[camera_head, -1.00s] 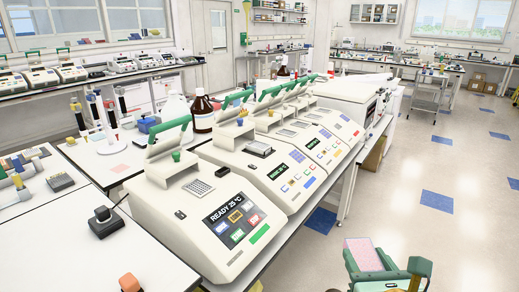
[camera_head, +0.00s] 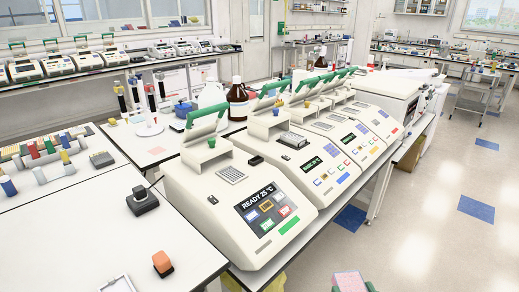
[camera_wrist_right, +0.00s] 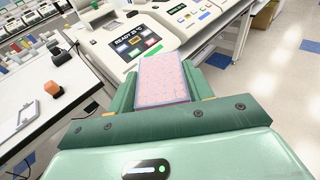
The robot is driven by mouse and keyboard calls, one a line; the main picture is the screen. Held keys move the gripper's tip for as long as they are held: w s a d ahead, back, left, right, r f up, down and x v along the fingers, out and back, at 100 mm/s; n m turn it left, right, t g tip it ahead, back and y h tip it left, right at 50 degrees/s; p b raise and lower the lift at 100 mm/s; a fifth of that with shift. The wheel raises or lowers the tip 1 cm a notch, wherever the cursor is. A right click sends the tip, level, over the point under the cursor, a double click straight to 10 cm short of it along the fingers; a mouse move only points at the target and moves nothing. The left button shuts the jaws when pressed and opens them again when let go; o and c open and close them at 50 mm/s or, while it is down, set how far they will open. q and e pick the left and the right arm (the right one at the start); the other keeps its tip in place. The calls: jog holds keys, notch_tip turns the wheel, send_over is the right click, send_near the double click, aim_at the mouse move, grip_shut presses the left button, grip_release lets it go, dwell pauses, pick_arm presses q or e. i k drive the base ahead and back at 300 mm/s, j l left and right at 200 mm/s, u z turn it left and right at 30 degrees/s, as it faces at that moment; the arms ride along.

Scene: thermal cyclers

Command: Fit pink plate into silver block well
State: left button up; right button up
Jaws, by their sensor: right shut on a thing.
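The pink plate (camera_head: 350,281) shows at the bottom edge of the head view. In the right wrist view the pink plate (camera_wrist_right: 163,78) lies between the green fingers of my right gripper (camera_wrist_right: 163,92), which is shut on it. The silver block well (camera_head: 232,174) is a small grey grid on top of the nearest thermal cycler (camera_head: 205,190), whose green-handled lid (camera_head: 208,115) stands raised. The plate is apart from the block, in front of and to the right of that cycler. Most of my right gripper is cut off in the head view. My left gripper is not in view.
More cyclers (camera_head: 330,172) stand in a row behind the nearest one, with raised lids. An orange-topped block (camera_head: 162,264) and a dark small device (camera_head: 142,200) sit on the white bench at left. Open floor (camera_head: 420,245) lies to the right.

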aim_at(293, 137)
jog(key=i+l+u, duration=0.2)
jog(key=u, duration=0.15)
jog(key=i+l+u, duration=0.15)
jog(key=l+u, duration=0.15)
jog(key=i+l+u, duration=0.1)
jog(key=l+u, duration=0.25)
jog(key=i+l, duration=0.15)
jog(key=l, duration=0.35)
jog(key=i+l+u, duration=0.1)
jog(key=l, duration=0.45)
jog(key=i+l+u, duration=0.1)
jog(key=l, duration=0.4)
jog(key=i+l, duration=0.15)
jog(key=l, duration=0.4)
jog(key=i+l+u, duration=0.1)
jog(key=l, duration=0.45)
